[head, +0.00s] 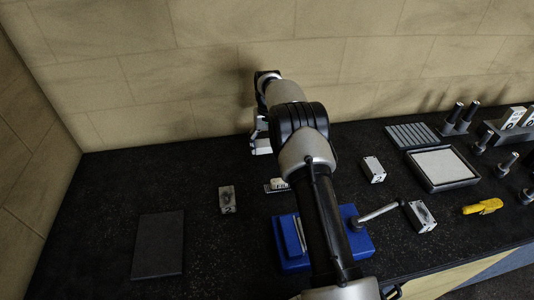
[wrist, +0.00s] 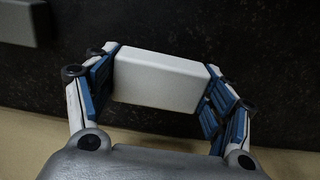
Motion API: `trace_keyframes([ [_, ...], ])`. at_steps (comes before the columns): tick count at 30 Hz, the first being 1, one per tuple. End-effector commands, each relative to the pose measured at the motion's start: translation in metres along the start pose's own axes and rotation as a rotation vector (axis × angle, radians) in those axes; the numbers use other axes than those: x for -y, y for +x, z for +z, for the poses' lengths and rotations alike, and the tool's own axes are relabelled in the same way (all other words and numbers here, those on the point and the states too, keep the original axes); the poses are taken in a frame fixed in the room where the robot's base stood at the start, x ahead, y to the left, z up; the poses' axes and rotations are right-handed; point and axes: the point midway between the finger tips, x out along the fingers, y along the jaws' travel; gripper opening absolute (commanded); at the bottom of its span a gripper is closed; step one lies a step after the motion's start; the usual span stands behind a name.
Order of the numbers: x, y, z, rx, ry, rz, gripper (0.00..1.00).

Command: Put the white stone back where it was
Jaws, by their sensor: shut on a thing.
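The white stone (wrist: 160,77) is a plain rectangular block, held crosswise between the blue-padded fingers of my gripper (wrist: 158,82) in the wrist view. My gripper is shut on it, one finger at each end. In the head view my gripper (head: 261,140) is at the back of the black worktop, close to the tan wall. My arm hides much of the middle of the worktop there. I cannot tell clearly how high the stone is above the surface.
Small marked blocks stand at left (head: 227,199), centre (head: 275,185), right (head: 373,169) and front right (head: 420,216). A blue vise (head: 291,262) sits partly under my arm. A dark plate (head: 158,246), framed tray (head: 440,167), ribbed plate (head: 411,135) and yellow tool (head: 483,206) lie around. The back left is clear.

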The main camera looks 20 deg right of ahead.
Motion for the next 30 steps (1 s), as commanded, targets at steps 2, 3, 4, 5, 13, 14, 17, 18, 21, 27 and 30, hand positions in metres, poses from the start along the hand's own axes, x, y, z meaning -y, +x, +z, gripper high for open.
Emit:
trace_keyframes([
  [2, 0.0, 0.018, 0.001, 0.003, 0.0, 0.0, 0.45],
  [3, 0.0, 0.025, 0.001, 0.003, 0.0, 0.0, 0.45],
  [4, 0.0, 0.031, 0.001, 0.003, 0.0, 0.0, 0.45],
  [5, 0.0, 0.035, 0.001, 0.002, 0.0, 0.0, 0.45],
  [13, 0.0, 0.039, 0.0, -0.001, 0.0, 0.0, 0.45],
  [14, 0.0, 0.039, 0.0, -0.001, 0.0, 0.0, 0.45],
  [17, -0.001, 0.042, 0.0, 0.0, 0.0, 0.0, 0.45],
  [18, -0.001, 0.044, 0.0, 0.0, 0.0, 0.0, 0.45],
  [21, 0.0, 0.043, 0.0, 0.0, 0.0, 0.0, 0.81],
  [27, -0.001, 0.043, 0.0, 0.0, 0.0, 0.0, 0.94],
  [30, -0.001, 0.043, 0.0, 0.0, 0.0, 0.0, 0.95],
])
